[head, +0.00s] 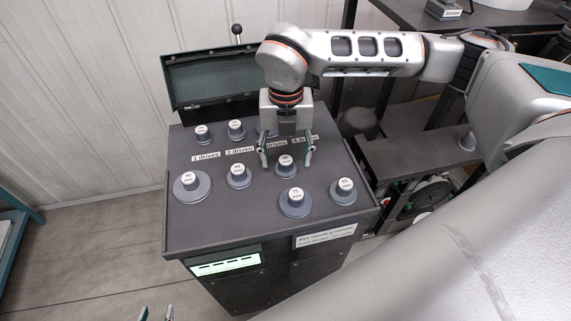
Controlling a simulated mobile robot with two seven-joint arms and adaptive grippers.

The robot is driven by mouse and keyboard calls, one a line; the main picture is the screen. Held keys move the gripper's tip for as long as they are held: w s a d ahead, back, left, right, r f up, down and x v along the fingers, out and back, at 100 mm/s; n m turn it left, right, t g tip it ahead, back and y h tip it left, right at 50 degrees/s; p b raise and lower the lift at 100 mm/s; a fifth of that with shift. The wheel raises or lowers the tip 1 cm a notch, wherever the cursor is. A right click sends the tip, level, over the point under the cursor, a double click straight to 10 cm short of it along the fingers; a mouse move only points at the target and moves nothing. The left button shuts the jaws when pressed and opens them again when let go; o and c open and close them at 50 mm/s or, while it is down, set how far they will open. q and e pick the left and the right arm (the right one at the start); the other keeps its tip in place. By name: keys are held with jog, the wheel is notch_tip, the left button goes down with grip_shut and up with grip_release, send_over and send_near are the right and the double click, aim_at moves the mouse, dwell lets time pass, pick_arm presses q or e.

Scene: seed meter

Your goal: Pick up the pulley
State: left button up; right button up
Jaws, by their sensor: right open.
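Several grey pulleys with white-topped hubs stand on the dark top of a cabinet. My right gripper (286,161) reaches down from above with its fingers apart. A pulley (285,171) marked with a number stands between or just below its fingertips; I cannot tell whether they touch it. Other pulleys stand at the front middle (296,207), front right (343,197), left (192,194) and left of the gripper (238,182). The gripper partly hides one at the back. My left gripper (156,313) shows only its fingertips at the bottom edge, apart, with nothing between them.
The cabinet top (225,225) has bare room at its front left. Name strips (240,150) run between the pulley rows. A green open box (215,80) stands behind. A shelf with machinery (425,200) is on the right. A lit display (225,264) is on the cabinet's front.

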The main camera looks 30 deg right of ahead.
aim_at(286, 160)
notch_tip(286, 160, down, 2)
pick_arm(q)
jog(key=shift+w+r, duration=0.35)
pick_arm(e)
jog(key=shift+f, duration=0.15)
jog(key=c, duration=1.2)
pick_arm(q)
jog(key=shift+r, duration=0.1)
